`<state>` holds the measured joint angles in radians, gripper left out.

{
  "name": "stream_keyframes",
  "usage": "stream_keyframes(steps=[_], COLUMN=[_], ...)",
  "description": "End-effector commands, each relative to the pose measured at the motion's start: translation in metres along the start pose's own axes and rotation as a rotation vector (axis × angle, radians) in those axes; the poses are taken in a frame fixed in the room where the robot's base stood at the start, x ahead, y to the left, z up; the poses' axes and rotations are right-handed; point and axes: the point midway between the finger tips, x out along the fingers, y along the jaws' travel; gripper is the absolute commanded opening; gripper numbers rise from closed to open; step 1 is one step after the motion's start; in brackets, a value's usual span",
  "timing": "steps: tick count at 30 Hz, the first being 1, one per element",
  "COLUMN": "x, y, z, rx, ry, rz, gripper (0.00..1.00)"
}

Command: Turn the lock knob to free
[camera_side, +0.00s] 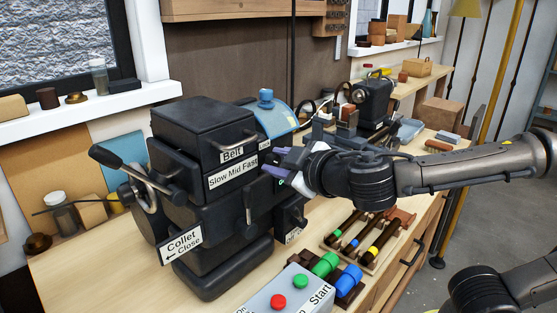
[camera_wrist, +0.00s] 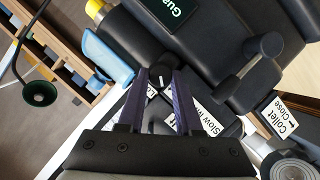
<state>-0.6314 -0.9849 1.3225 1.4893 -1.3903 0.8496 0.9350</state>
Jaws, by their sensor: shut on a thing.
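The lock knob (camera_wrist: 160,82) appears to be the small black knob with a white pointer mark in the wrist view, on the front of the dark machine (camera_side: 200,125). My gripper (camera_wrist: 171,84) has its two purple-grey fingers on either side of this knob, shut on it. In the side view my gripper (camera_side: 275,175) reaches in from the right to the machine's front, right of the "Slow Mid Fast" label (camera_side: 233,174). The knob is hidden there by the fingers. The words around the knob are partly covered, so I cannot tell which setting the mark points at.
The collet lever (camera_side: 137,172) sticks out at the machine's left. A control box (camera_side: 285,290) with red and green buttons stands in front. A tray of tools (camera_side: 362,240) lies below my arm. A second small machine (camera_side: 375,100) stands behind.

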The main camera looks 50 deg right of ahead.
Motion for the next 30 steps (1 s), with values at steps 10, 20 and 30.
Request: stream_keyframes(steps=[10,20,30], x=[-0.0001,0.0003,0.0005], y=[-0.0037,-0.0050,-0.0052], z=[0.0005,0.0016,0.0020], rx=[-0.299,-0.503,-0.590], ry=[0.000,-0.001,-0.001], rz=[0.122,0.208,0.245], gripper=[0.00,0.00,0.00])
